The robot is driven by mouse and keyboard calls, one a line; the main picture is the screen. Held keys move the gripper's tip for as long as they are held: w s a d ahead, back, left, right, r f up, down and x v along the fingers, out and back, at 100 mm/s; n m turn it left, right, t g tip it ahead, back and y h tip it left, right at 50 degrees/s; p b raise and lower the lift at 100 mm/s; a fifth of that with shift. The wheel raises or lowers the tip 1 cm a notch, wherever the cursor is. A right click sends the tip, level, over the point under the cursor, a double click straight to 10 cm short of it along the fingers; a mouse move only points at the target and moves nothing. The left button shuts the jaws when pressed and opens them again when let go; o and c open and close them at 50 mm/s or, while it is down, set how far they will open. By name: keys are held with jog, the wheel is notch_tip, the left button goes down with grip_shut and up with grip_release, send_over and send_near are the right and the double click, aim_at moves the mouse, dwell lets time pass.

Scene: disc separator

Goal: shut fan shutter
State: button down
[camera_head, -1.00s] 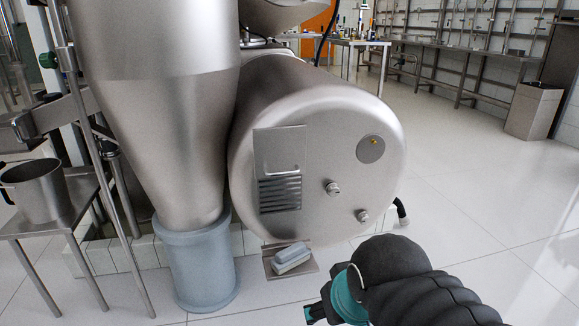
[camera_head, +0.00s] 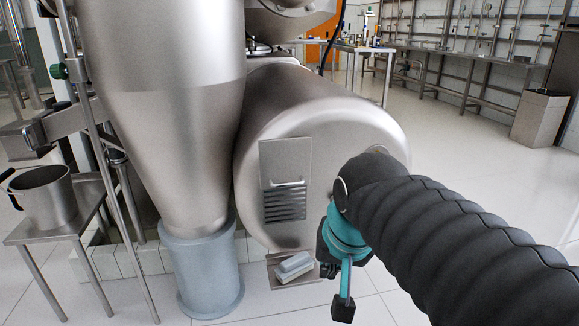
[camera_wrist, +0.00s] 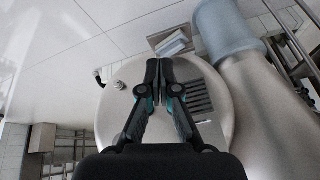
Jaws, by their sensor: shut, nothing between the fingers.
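The fan shutter (camera_head: 285,158) is a flat metal plate with a small handle lip, on the round end face of the steel drum (camera_head: 320,125). It sits above the dark vent slats (camera_head: 285,204), which are uncovered. My gripper (camera_head: 338,290) is in front of the drum's lower right, to the right of and below the slats, apart from the shutter. In the wrist view the fingers (camera_wrist: 158,66) are together and empty, with the slats (camera_wrist: 198,97) just to their right. My arm hides the right part of the drum face.
A small ledge with a grey-blue block (camera_head: 294,265) sits below the drum. A steel cone (camera_head: 165,120) on a blue-grey cylinder (camera_head: 200,275) stands close to the left. A pot (camera_head: 43,195) on a stand is at far left. The floor at right is open.

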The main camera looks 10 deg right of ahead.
jog(key=w+r+m+g+p, duration=0.1)
jog(key=w+r+m+p, duration=0.2)
jog(key=w+r+m, duration=0.55)
jog(key=m+g+p, duration=0.2)
jog(key=m+p, duration=0.1)
jog(key=m, duration=0.3)
send_near(290, 173)
jog(key=s+r, duration=0.4)
jog(key=r, duration=0.1)
jog(key=f, duration=0.4)
jog(key=w+f+b, duration=0.1)
jog(key=f, duration=0.3)
jog(key=w+f, duration=0.1)
jog(key=f, duration=0.4)
jog(key=shift+w+a+b, duration=0.1)
jog(key=shift+a+b, duration=0.25)
jog(key=shift+a, duration=0.05)
